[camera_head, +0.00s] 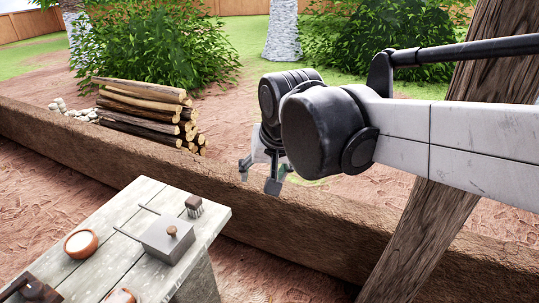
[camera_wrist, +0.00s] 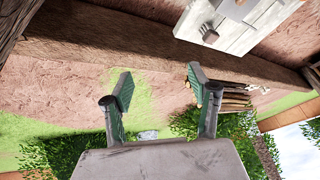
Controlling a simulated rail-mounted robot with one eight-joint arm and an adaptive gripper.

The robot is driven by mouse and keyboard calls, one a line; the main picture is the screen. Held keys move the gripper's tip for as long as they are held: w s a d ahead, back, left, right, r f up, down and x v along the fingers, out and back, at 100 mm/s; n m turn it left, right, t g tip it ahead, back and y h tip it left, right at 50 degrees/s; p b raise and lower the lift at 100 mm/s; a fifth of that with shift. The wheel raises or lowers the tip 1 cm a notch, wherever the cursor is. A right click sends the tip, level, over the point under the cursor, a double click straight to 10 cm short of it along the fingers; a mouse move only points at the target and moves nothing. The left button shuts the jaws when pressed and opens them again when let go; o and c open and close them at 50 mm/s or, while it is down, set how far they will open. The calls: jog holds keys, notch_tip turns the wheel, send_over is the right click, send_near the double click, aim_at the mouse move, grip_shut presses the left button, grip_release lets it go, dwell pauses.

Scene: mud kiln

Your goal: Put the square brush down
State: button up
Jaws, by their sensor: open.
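The square brush (camera_head: 194,206) is a small dark block with bristles. It stands on the grey plank table (camera_head: 142,196), near its far right corner. In the wrist view the brush (camera_wrist: 209,34) shows near the table's edge at the upper right. My gripper (camera_head: 259,176) is open and empty, held up to the right of the table and apart from the brush. The wrist view shows both green-padded fingers (camera_wrist: 158,78) spread with nothing between them.
A grey box with a wooden knob (camera_head: 168,238) and thin rods sits beside the brush. A clay bowl with white contents (camera_head: 81,243) is further left. A low mud wall (camera_head: 130,150) runs behind the table, with stacked logs (camera_head: 145,112) beyond. A slanted wooden post (camera_head: 440,195) stands at right.

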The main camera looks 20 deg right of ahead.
jog(key=s+d+f+n+t, duration=0.1)
jog(key=s, duration=0.4)
jog(key=s+d+f+n+t, duration=0.1)
jog(key=s+d+f, duration=0.1)
jog(key=s, duration=0.3)
jog(key=shift+d+f, duration=0.25)
jog(key=shift+d, duration=0.05)
jog(key=shift+o, duration=0.3)
dwell(0.7)
